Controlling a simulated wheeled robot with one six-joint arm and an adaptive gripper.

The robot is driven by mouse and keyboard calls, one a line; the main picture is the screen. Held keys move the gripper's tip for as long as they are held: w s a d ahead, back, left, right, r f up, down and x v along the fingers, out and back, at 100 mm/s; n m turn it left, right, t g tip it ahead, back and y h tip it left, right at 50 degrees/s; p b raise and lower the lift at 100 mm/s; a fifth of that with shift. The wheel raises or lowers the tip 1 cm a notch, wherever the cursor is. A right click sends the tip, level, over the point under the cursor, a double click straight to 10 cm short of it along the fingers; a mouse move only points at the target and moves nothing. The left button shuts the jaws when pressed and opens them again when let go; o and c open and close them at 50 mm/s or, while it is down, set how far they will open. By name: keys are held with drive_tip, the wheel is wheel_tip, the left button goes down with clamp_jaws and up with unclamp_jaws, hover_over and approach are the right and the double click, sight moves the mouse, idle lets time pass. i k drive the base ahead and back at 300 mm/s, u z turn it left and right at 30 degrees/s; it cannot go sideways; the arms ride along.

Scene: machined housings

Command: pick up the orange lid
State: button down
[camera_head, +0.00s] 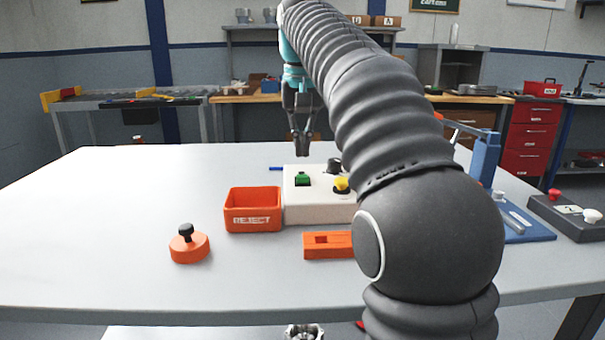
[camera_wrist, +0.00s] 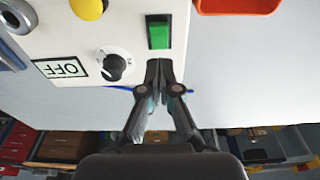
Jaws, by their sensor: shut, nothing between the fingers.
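The orange lid (camera_head: 189,247) is a round orange disc with a black knob on top. It lies on the white table at the front left in the head view and does not show in the wrist view. My gripper (camera_head: 301,150) hangs fingers down over the far part of the table, well away from the lid, behind and to its right. In the wrist view my gripper (camera_wrist: 158,64) has its fingers together, with nothing between them, near the control box edge.
An orange REJECT bin (camera_head: 253,219) stands right of the lid, beside a white control box (camera_head: 305,208) with a green switch (camera_wrist: 158,35) and yellow button. An orange block (camera_head: 327,245) lies in front. My arm hides part of the right. The table left of the lid is clear.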

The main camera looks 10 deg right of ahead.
sight(190, 246)
drive_tip(key=k, duration=1)
